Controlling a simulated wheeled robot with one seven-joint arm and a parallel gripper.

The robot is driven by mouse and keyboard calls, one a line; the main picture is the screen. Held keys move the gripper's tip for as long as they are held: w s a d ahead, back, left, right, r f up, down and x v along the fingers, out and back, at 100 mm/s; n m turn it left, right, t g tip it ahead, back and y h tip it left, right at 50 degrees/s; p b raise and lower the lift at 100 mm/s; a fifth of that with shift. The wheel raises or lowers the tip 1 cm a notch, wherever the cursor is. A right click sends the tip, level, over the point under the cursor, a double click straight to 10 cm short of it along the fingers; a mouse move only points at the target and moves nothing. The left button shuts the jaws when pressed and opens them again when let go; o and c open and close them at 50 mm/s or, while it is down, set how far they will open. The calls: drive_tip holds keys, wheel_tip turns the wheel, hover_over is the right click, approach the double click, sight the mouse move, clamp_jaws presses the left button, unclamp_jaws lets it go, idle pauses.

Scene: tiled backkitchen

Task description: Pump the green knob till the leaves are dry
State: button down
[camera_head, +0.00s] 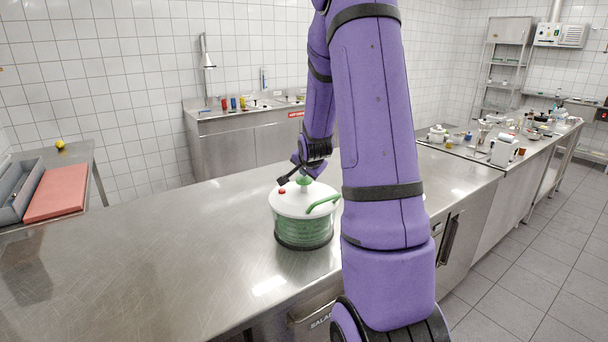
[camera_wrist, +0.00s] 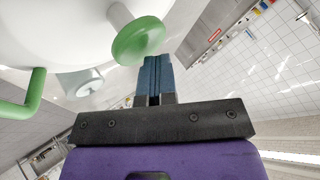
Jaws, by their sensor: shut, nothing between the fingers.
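The salad spinner (camera_head: 303,228) stands upright on the steel counter, with a green see-through bowl and a white lid (camera_head: 295,204). A green knob (camera_head: 304,181) tops the lid; in the wrist view, the knob (camera_wrist: 138,41) sits on a white stem. A red button (camera_head: 282,191) and a green handle (camera_head: 322,204) are on the lid. My gripper (camera_head: 283,181) is at the knob's height, close beside it. In the wrist view, my gripper (camera_wrist: 154,60) is shut and empty, its tips by the knob's edge; contact is unclear. No leaves can be made out.
The steel counter (camera_head: 150,260) is clear left of the spinner. A grey tray (camera_head: 18,190) and a red board (camera_head: 57,192) lie on a side table at far left. A sink counter stands behind; a cluttered counter (camera_head: 490,150) is at right.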

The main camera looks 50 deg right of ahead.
sight(306, 178)
drive_tip(key=shift+f, duration=0.7)
idle(0.6)
drive_tip(key=shift+r, duration=2.15)
drive_tip(key=shift+r, duration=0.1)
drive_tip(key=shift+r, duration=2.45)
